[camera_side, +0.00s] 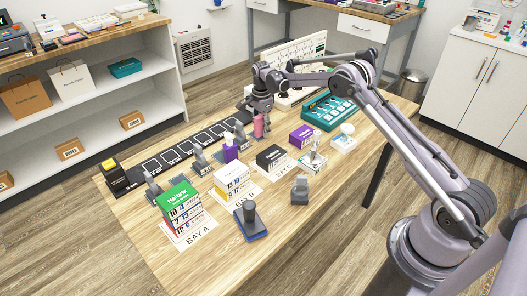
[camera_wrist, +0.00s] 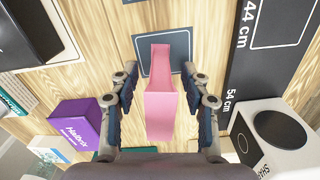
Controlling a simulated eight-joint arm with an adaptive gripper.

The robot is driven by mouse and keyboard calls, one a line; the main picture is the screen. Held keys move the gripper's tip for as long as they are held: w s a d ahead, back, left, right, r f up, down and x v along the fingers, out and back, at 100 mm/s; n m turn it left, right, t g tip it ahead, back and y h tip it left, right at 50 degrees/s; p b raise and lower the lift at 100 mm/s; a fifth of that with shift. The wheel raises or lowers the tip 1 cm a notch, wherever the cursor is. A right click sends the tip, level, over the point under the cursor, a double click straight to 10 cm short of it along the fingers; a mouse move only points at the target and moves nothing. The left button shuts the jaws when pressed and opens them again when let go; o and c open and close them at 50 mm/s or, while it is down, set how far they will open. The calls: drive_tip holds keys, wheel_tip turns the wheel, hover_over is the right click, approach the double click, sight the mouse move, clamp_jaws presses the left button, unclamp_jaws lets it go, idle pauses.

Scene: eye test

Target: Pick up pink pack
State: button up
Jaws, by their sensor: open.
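The pink pack (camera_side: 259,126) stands upright near the back edge of the wooden table in the side view. In the wrist view the pink pack (camera_wrist: 163,115) rises toward the camera, with its far end over a dark outlined square. My gripper (camera_side: 261,108) is above and around it, pointing down. In the wrist view my gripper (camera_wrist: 160,90) is open, with one finger on each side of the pack. A gap shows between each finger and the pack.
A purple box (camera_side: 301,136) stands to the right, with a teal tray (camera_side: 318,113) behind it. A black marked strip (camera_side: 180,155) runs along the table's back edge. A green-topped stack (camera_side: 178,197), a white pack (camera_side: 231,180) and a black pack (camera_side: 270,157) stand nearer the front.

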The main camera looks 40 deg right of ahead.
drive_tip(key=shift+f, duration=0.1)
clamp_jaws()
